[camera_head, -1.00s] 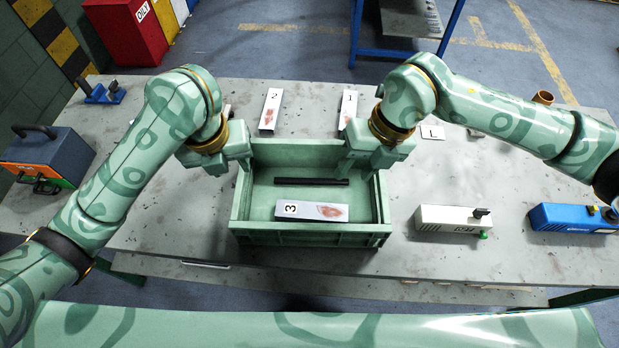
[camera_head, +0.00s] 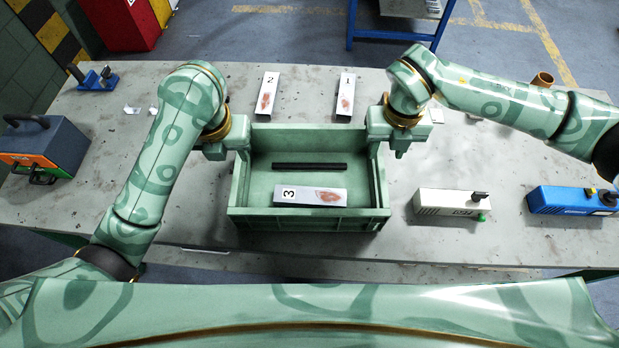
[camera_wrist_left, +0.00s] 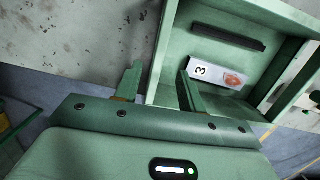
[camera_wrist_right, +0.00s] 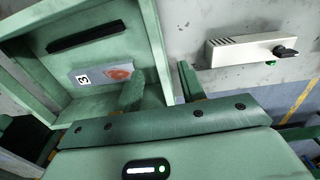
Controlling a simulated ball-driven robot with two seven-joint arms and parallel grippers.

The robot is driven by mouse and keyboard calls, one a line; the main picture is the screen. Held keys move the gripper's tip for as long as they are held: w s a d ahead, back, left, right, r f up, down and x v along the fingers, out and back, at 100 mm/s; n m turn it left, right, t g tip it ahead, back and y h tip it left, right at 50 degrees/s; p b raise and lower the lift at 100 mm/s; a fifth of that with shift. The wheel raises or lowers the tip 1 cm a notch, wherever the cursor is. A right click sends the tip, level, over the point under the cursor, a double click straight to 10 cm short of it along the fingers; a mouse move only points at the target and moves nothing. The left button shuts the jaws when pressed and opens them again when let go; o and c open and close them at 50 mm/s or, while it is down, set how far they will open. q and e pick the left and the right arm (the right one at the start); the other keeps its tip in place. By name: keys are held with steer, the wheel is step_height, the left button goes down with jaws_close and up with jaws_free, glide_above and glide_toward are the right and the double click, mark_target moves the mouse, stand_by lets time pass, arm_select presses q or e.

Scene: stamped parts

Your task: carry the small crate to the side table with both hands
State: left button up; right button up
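The small green crate (camera_head: 310,225) sits on the grey worktable. Inside it are a black bar (camera_head: 309,166) and a white card marked 3 (camera_head: 311,195). My left gripper (camera_head: 240,150) is at the crate's left wall; in the left wrist view its fingers (camera_wrist_left: 160,85) are spread, with the wall's rim between them. My right gripper (camera_head: 385,148) is at the right wall; in the right wrist view its fingers (camera_wrist_right: 160,85) are also spread, with the rim between them. A blue-framed table (camera_head: 396,36) stands behind the worktable; I cannot tell whether it is the side table.
Cards marked 2 (camera_head: 267,93) and 1 (camera_head: 345,97) lie behind the crate. A white device (camera_head: 445,203) and a blue one (camera_head: 570,200) lie to the right. A blue-grey toolbox (camera_head: 45,148) stands left. Bare tabletop (camera_head: 190,205) lies left of the crate.

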mark_target(240, 171)
arm_select(q)
steer(key=f, duration=0.3)
steer(key=w+f, duration=0.1)
steer(key=f, duration=0.6)
steer(key=shift+w+f, duration=0.25)
steer(key=shift+w, duration=0.1)
arm_select(e)
step_height(240, 171, down, 11)
steer(key=shift+r, duration=0.2)
arm_select(q)
jaws_close()
arm_select(e)
jaws_close()
arm_select(q)
steer(key=shift+r, duration=0.1)
